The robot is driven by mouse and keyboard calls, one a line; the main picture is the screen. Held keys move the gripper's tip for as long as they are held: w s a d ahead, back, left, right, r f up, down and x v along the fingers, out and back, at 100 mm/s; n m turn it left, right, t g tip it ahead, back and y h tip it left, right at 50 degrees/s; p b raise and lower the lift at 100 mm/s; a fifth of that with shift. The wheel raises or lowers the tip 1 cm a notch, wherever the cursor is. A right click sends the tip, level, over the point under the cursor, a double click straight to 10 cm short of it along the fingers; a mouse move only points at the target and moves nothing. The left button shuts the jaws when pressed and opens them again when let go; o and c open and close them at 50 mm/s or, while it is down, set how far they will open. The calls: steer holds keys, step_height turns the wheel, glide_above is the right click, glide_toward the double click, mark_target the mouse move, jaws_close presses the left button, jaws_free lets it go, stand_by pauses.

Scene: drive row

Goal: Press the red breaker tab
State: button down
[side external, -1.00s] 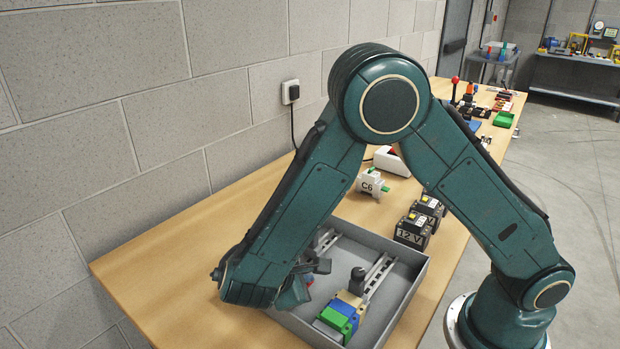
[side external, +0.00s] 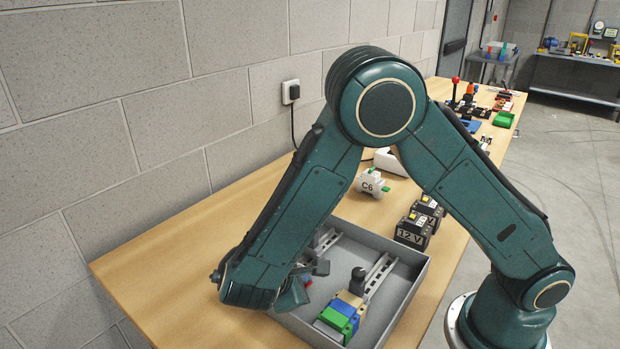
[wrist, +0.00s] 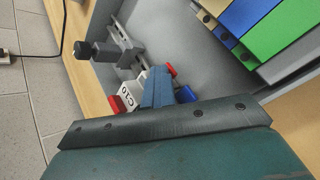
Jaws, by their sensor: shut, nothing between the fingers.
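A white breaker marked C10 (wrist: 132,93) sits at a grey rail in the tray, seen in the wrist view. In the side view my forearm hides most of the breaker; a small bit of red (side external: 308,282) shows.
The grey tray (side external: 400,312) has raised walls. Green (side external: 332,321), blue (side external: 345,308) and beige blocks stand on a second rail beside a black knob (side external: 358,274). A C6 breaker (side external: 370,184) and 12 V batteries (side external: 412,230) stand behind the tray. The table's near left is clear.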

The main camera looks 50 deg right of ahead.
steer(key=shift+r, duration=0.95)
steer(key=shift+r, duration=2.5)
steer(key=s+d+r+m+y, duration=0.55)
steer(key=d+r, duration=0.35)
steer(key=r, duration=0.2)
steer(key=s+d+r+m+t+y, duration=0.1)
steer(key=s+r+m+t+y, duration=0.2)
steer(key=s, duration=0.8)
steer(key=shift+r+m+t+y, duration=0.35)
steer(key=shift+r+m+t, duration=0.4)
steer(key=shift+m+t, duration=0.1)
